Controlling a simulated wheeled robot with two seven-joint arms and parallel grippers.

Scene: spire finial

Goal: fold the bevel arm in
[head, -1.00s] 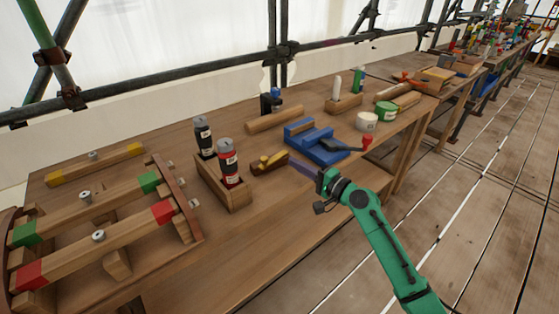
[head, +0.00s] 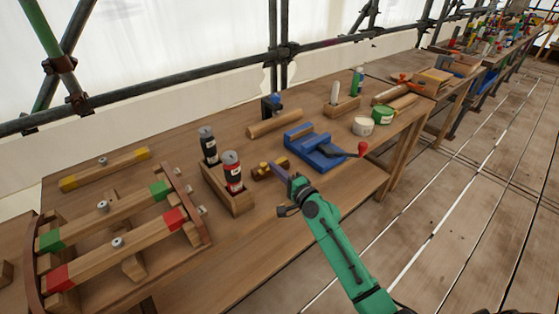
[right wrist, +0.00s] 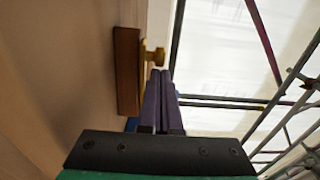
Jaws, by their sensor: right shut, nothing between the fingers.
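The bevel (head: 262,173), a small wooden and brass tool, lies on the bench just right of the box with two spray cans. In the right wrist view its dark wooden stock (right wrist: 127,70) shows at the left, with a brass knob (right wrist: 153,54) jutting to the right. My right gripper (head: 273,166) has its slim purple fingers together and empty, at the right side of the bevel. In the right wrist view the fingertips (right wrist: 160,74) are close to the brass knob; I cannot tell whether they touch. They hide part of the bevel. My left gripper is not in view.
A blue vise (head: 315,150) with a red-knobbed handle stands to the right of the bevel. The can box (head: 233,203) is close on its left. A frame of wooden rails (head: 115,230) fills the left of the bench. Bare bench lies in front.

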